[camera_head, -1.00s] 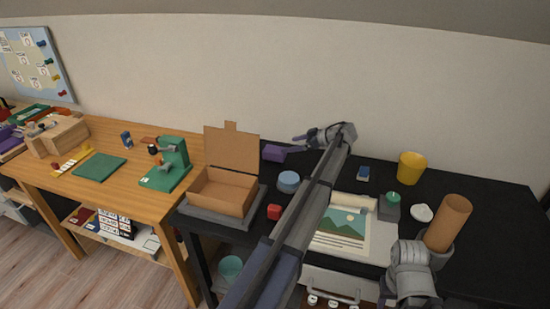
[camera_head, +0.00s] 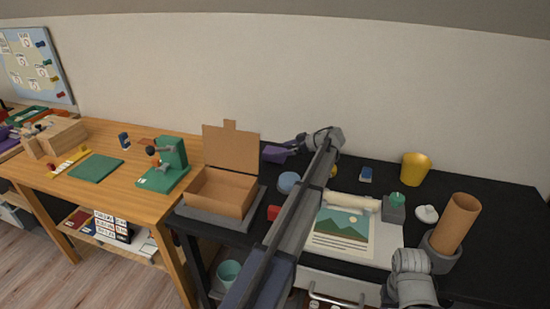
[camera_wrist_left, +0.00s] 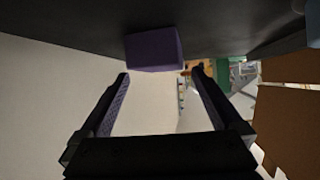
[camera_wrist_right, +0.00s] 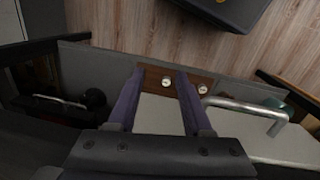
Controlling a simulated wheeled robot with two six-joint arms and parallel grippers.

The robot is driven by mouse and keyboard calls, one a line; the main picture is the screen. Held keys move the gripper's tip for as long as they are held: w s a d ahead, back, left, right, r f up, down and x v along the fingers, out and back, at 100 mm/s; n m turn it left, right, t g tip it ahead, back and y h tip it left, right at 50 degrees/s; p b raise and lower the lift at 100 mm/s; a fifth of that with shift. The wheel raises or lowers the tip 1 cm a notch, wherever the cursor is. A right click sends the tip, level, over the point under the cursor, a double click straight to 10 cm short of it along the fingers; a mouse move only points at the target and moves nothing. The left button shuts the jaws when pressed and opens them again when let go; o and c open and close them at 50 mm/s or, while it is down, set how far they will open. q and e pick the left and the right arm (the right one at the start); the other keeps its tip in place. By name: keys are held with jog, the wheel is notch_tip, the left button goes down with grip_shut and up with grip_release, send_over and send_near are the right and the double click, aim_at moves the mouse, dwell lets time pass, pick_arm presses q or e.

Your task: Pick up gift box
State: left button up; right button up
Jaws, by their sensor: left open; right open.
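A small purple box (camera_head: 274,154), which looks like the gift box, sits at the back of the black desk (camera_head: 487,228), right of the open cardboard box. My left gripper (camera_head: 288,146) is open and empty at its right side, partly overlapping it in the head view. In the left wrist view the purple box (camera_wrist_left: 153,50) lies just beyond the open fingertips (camera_wrist_left: 160,74), toward the upper edge; no contact shows. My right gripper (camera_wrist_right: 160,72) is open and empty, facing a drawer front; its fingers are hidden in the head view.
An open cardboard box (camera_head: 222,193) on a grey tray stands left of the purple box. A blue round tin (camera_head: 288,182) and a red cube (camera_head: 273,212) are near my left arm. A picture sheet (camera_head: 342,232), yellow cup (camera_head: 415,169) and brown cylinder (camera_head: 457,223) are farther right.

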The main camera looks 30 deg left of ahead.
aim_at(276, 151)
pick_arm(q)
jog(key=b+x, duration=0.1)
jog(key=x, duration=0.2)
jog(key=c, duration=1.4)
jog(key=shift+r, duration=0.1)
notch_tip(276, 151, up, 10)
jog(key=p, duration=1)
jog(key=shift+d, duration=0.1)
